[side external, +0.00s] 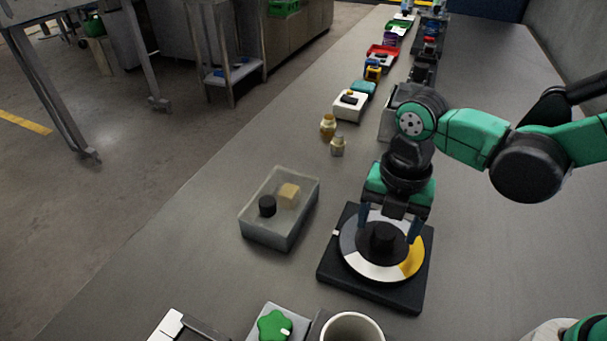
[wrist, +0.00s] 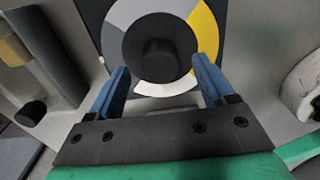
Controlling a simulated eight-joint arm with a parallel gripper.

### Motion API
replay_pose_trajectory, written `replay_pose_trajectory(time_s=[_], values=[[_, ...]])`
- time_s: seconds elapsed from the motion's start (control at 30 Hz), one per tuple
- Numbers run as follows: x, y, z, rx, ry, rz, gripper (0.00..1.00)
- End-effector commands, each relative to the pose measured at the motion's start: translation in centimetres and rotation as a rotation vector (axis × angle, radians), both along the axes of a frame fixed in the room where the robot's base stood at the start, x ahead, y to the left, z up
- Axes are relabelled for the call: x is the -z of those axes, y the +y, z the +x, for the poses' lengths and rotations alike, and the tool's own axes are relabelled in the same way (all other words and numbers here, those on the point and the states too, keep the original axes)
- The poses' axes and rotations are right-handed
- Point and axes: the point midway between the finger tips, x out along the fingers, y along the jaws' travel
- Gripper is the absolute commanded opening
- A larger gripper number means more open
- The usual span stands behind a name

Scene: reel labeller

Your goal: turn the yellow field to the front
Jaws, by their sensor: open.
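The round dial (side external: 372,271) lies on a square black base (side external: 347,278), with yellow, white and grey fields and a black knob (side external: 383,238) standing in its centre. The yellow field (side external: 412,261) is on the right side of the dial; in the wrist view it is at upper right (wrist: 207,33). A small white mark (side external: 335,232) sits on the base's left edge. My gripper (side external: 390,223) is open over the dial. In the wrist view its blue fingers (wrist: 160,68) are spread, one to each side of the knob; contact cannot be told.
A translucent bin (side external: 279,234) with a black cylinder and a tan block stands left of the base. A green star knob (side external: 275,325) and a white cup (side external: 351,328) are at the front. Two small jars (side external: 328,125) (side external: 337,146) stand behind. The table left of the bin is clear.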

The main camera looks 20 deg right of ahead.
Motion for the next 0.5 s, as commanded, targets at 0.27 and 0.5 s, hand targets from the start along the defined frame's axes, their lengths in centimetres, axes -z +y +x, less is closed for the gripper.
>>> replay_pose_trajectory(time_s=[0.27, 0.5], values=[[2.0, 0.0, 0.0, 0.002, -0.001, 0.001, 0.75], [2.1, 0.0, 0.0, 0.003, -0.001, 0.001, 0.75]])
